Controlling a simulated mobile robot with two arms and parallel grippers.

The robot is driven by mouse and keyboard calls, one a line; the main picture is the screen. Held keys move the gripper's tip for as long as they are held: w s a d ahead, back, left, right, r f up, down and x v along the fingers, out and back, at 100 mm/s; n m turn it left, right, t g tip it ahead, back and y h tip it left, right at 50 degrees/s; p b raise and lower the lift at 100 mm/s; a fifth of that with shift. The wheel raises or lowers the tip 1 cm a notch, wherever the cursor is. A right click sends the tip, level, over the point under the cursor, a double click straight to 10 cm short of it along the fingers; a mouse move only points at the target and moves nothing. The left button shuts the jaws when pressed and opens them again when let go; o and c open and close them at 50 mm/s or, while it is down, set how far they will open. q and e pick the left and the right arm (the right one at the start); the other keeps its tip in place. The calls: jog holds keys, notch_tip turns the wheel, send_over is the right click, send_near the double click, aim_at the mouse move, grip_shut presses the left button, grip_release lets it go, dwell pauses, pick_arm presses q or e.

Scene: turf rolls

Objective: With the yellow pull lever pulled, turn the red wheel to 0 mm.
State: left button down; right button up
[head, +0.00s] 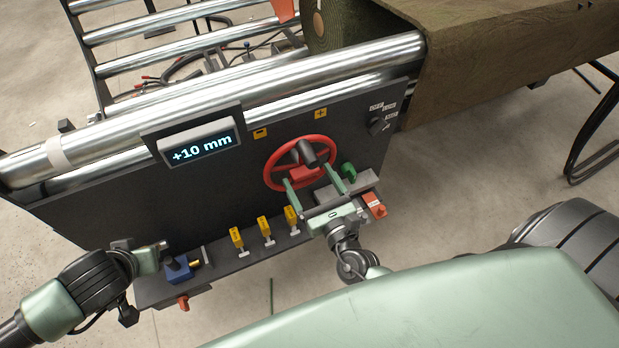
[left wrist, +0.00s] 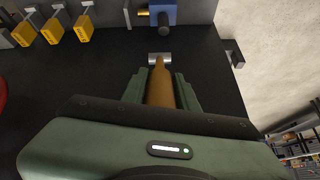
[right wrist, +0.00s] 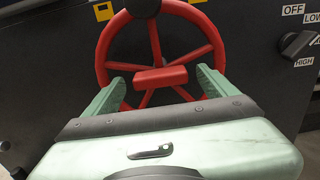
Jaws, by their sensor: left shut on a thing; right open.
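The red wheel (head: 302,163) is on the dark panel, with a dark knob on its rim. The display (head: 200,146) left of it reads +10 mm. My right gripper (head: 314,188) is open at the wheel's lower part. In the right wrist view its fingers (right wrist: 153,92) lie either side of the wheel's lower middle; contact is unclear. In the left wrist view my left gripper (left wrist: 160,84) is shut on the yellow pull lever (left wrist: 160,90), a brownish-yellow handle on a metal mount. In the head view my left gripper (head: 158,252) is at the panel's lower left, the lever hidden.
Several yellow tagged toggles (head: 264,230) stand on the ledge between my grippers. A blue block (head: 178,268) sits beside my left gripper. A selector knob (head: 378,126) is right of the wheel. Metal rollers (head: 240,87) and a turf roll (head: 345,25) lie behind the panel.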

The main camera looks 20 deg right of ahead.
jog(key=shift+w, duration=0.25)
grip_shut()
jog(key=shift+n, duration=0.3)
